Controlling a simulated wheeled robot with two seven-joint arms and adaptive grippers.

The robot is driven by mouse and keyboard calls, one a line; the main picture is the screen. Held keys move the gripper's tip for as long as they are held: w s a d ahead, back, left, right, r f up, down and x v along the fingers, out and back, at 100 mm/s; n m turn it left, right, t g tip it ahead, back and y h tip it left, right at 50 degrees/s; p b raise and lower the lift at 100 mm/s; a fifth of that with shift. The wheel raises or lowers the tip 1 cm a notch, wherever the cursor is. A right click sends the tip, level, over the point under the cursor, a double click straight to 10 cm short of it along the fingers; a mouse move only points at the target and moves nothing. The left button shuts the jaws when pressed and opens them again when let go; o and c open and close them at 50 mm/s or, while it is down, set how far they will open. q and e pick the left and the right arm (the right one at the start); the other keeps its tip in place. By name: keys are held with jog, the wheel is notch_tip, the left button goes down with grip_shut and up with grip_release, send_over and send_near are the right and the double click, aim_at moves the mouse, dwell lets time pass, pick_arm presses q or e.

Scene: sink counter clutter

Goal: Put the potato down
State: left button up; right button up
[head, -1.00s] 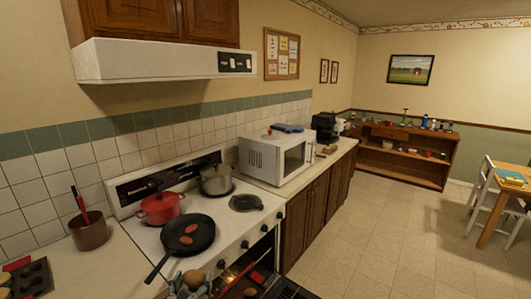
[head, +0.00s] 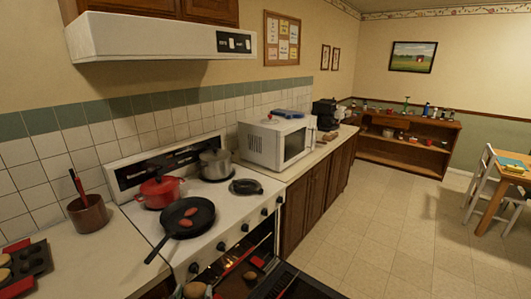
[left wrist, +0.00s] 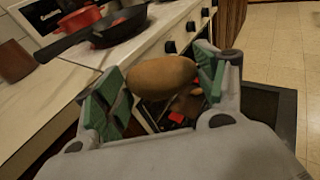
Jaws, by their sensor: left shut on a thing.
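A brown potato (left wrist: 162,77) sits between the green-padded fingers of my left gripper (left wrist: 158,90) in the left wrist view. The gripper is shut on it and holds it in front of the stove, near the open oven. In the head view the potato (head: 196,290) shows at the bottom edge, with most of the gripper cut off. Another brown item (head: 250,275) lies inside the oven. My right gripper is out of view.
The stove carries a black frying pan (head: 186,222), a red pot (head: 160,192) and a grey pot (head: 215,164). The oven door (head: 290,284) is open. A brown pot (head: 88,214) and a muffin tin (head: 28,264) stand on the left counter.

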pick_arm(q)
jog(key=shift+r, duration=0.1)
dwell(0.3)
jog(key=d+r+m+g+h, duration=0.1)
jog(key=d+r+m+h, duration=0.3)
jog(key=d+r, duration=0.3)
jog(key=shift+s+d+r+h, duration=0.2)
jog(key=shift+r+h, duration=0.5)
jog(key=shift+r, duration=1.05)
jog(key=shift+s+d+r+m+g+h, duration=0.1)
jog(key=shift+d+r+m+g+h, duration=0.5)
jog(key=shift+d+r, duration=0.95)
jog(key=shift+s+d+r+m+g+h, duration=0.1)
jog(key=shift+d+r+m+g+h, duration=0.15)
jog(key=shift+d+r+m+h, duration=1.25)
jog(key=shift+s+d+r+n+g+h, duration=0.1)
jog(key=shift+d+r+g+h, duration=0.5)
jog(key=shift+r, duration=1.85)
jog(key=shift+d+y, duration=0.15)
jog(key=shift+y, duration=0.15)
